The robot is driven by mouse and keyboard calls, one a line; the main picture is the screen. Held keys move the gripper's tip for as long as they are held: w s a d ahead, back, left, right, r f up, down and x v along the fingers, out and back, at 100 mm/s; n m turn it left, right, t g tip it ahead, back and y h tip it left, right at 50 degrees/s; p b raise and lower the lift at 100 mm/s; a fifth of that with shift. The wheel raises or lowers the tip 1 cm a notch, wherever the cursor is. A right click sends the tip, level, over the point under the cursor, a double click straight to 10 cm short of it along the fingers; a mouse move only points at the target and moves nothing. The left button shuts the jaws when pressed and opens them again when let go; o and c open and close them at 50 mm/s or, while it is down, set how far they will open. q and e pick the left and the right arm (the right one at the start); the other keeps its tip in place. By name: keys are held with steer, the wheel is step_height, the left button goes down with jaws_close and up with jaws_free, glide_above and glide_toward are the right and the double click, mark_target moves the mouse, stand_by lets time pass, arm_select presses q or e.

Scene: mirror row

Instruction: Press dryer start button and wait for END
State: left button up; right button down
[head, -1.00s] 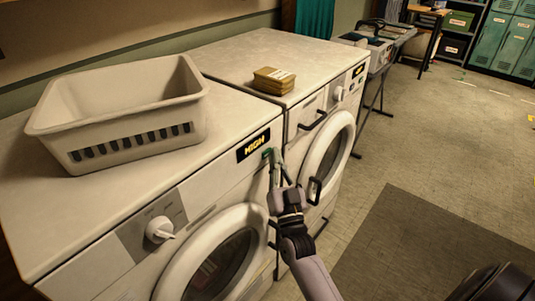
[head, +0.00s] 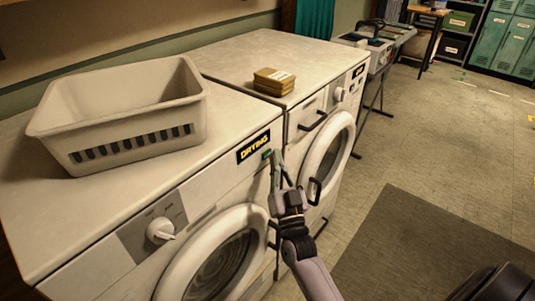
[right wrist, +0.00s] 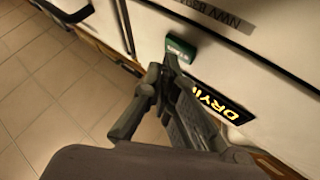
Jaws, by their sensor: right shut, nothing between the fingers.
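The dryer (head: 205,195) is the near white machine with a round door (head: 222,268) and a dial (head: 161,230). Its display (head: 253,147) reads DRYING in yellow; part of it shows in the right wrist view (right wrist: 222,100). The green start button (head: 267,154) sits just below the display's right end; it also shows in the right wrist view (right wrist: 181,47). My right gripper (head: 277,160) is shut and empty, its fingertips at the button. In the right wrist view the fingers (right wrist: 172,66) are close to the button; contact is hard to tell. My left gripper is out of view.
A white basket (head: 125,115) stands on the dryer. A second machine (head: 315,120) stands beyond, with a small yellowish stack (head: 274,82) on top. A dark mat (head: 430,250) lies on the open floor at right.

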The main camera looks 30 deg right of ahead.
steer(key=shift+s+d, duration=0.15)
steer(key=shift+s, duration=0.25)
steer(key=s, duration=0.1)
steer(key=s+d+p, duration=0.1)
steer(key=s, duration=0.1)
steer(key=s+d, duration=0.1)
steer(key=shift+s+p, duration=0.3)
stand_by(0.7)
